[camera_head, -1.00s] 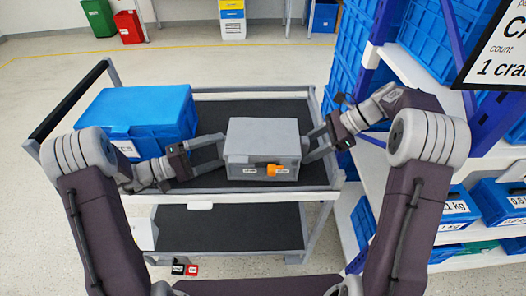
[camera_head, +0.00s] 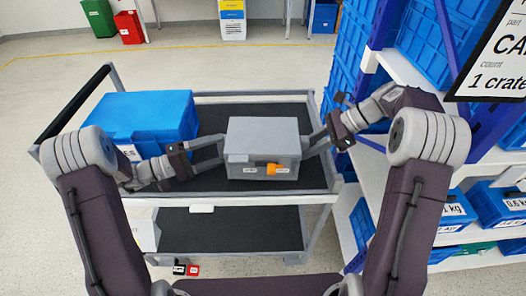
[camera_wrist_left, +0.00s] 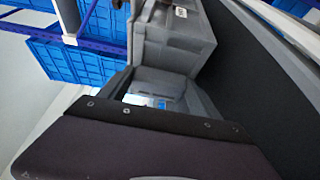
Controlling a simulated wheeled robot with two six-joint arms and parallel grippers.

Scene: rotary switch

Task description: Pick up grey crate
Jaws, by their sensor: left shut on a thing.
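My left gripper (camera_head: 223,149) is shut at the crate's left side. In the left wrist view the crate (camera_wrist_left: 180,40) is directly beyond the left fingers (camera_wrist_left: 165,80). My right gripper (camera_head: 306,145) is at the crate's right side; its fingertips are partly hidden, and I cannot tell its jaw state. The crate's underside is hidden.
A blue crate (camera_head: 140,115) stands left of the grey crate on the cart (camera_head: 225,200). A shelf rack (camera_head: 400,190) with several blue crates is close on the right. A hanging sign (camera_head: 495,50) is at upper right. The floor beyond the cart is open.

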